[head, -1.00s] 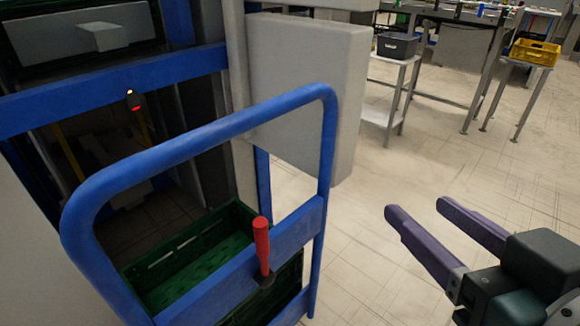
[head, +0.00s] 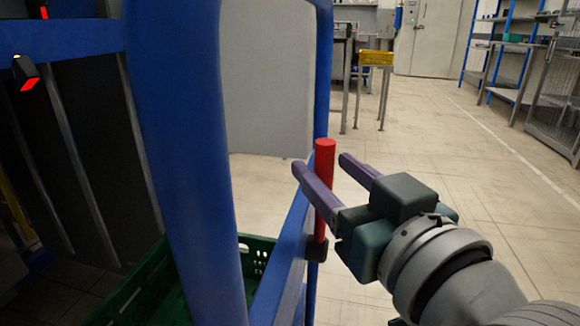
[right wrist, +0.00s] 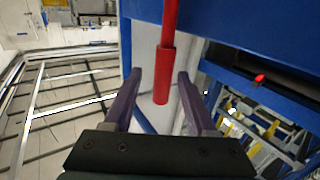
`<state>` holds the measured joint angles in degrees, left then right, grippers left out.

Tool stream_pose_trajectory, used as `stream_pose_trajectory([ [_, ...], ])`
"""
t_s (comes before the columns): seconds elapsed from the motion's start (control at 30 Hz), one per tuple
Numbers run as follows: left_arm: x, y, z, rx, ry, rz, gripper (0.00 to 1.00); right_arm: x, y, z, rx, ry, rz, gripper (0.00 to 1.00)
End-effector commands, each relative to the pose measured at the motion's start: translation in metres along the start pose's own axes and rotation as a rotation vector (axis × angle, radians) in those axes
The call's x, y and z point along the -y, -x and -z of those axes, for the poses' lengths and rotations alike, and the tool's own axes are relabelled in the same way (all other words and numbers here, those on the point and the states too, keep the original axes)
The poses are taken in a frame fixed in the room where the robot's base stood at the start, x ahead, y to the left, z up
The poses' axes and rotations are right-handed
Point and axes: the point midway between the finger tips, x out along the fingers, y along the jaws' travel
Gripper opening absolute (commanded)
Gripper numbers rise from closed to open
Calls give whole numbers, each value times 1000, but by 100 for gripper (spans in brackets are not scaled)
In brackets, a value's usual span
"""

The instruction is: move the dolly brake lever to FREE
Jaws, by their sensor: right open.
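The red brake lever (head: 325,190) stands upright on the blue dolly frame (head: 283,262), with a dark pivot at its base. My right gripper (head: 322,163) is open, and its two purple fingers lie on either side of the lever in the head view. In the right wrist view the lever (right wrist: 162,75) shows between the open fingers (right wrist: 160,82), with a visible gap on both sides. I cannot tell whether a finger touches it. No FREE marking is readable. My left gripper is not in view.
The dolly's thick blue handle post (head: 190,150) stands close on the left. A green crate (head: 250,250) sits low behind the frame. A yellow crate (head: 376,58) is on a stand farther back. The floor to the right is clear.

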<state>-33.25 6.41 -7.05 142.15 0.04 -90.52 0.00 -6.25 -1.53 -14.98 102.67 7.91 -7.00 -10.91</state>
Motion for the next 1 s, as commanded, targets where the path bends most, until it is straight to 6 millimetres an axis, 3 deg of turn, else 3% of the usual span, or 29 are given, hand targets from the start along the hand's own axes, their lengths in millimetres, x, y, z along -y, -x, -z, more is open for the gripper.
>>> stream_pose_trajectory([
  [0.1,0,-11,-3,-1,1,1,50,0,-21,-2,-2,-1,0,57],
  [0.27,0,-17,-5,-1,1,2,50,0,-38,-2,0,0,0,57],
  [0.63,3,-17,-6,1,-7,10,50,0,-44,-1,3,0,0,57],
  [1.0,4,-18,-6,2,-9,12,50,0,-43,-1,3,0,0,15],
])
